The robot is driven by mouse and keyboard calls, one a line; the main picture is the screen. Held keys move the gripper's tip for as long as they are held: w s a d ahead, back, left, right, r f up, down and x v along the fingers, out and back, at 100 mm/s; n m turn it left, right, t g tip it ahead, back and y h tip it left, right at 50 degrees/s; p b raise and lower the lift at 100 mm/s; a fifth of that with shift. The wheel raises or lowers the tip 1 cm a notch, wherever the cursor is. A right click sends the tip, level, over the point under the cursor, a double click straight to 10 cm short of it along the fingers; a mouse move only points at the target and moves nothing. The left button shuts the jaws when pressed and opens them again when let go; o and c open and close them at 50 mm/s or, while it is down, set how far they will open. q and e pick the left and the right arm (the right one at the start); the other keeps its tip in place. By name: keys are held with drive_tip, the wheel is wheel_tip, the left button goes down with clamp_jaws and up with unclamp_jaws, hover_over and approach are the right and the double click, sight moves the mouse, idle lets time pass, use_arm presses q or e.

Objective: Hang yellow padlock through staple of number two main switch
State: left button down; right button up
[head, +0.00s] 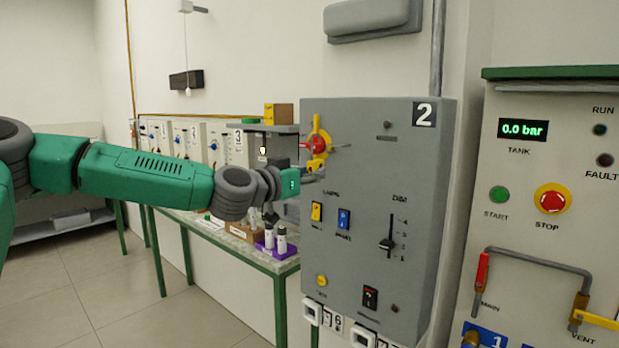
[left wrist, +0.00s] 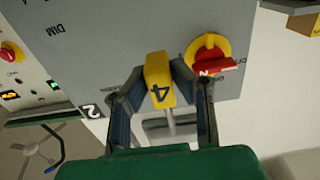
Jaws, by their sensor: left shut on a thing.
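My left gripper (head: 306,177) is at the left edge of the grey number two cabinet (head: 365,200), just below the main switch (head: 319,143), a red knob on a yellow plate. In the left wrist view, the gripper (left wrist: 160,72) is shut on a yellow padlock (left wrist: 159,82) marked 4. Grey metal, seemingly its shackle, shows between the fingers. The main switch (left wrist: 207,58) is beside the padlock on the right, with a small gap in that picture. The staple is not clearly visible, and I cannot tell whether the shackle touches it. My right gripper is not in view.
The cabinet has a yellow switch (head: 317,212), a blue switch (head: 343,219) and a slider (head: 387,240). A bench (head: 285,266) with white bottles (head: 281,239) stands behind at left. A compressor panel (head: 540,190) is at right. Open floor lies at lower left.

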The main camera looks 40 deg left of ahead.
sight(342, 173)
use_arm(q)
drive_tip(key=shift+w+d+f+b, duration=0.15)
drive_tip(key=shift+w+b, duration=0.4)
drive_tip(key=shift+w, duration=0.55)
drive_tip(key=shift+w+d+b, duration=0.1)
drive_tip(key=shift+w+b, duration=0.9)
drive_tip(key=shift+w, duration=1.65)
drive_tip(key=shift+d+f+b, duration=0.1)
drive_tip(key=shift+f+b, duration=0.4)
drive_tip(key=shift+b, duration=0.05)
drive_tip(key=shift+f+b, duration=0.3)
drive_tip(key=shift+f, duration=0.05)
drive_tip(key=c, duration=1.3)
unclamp_jaws()
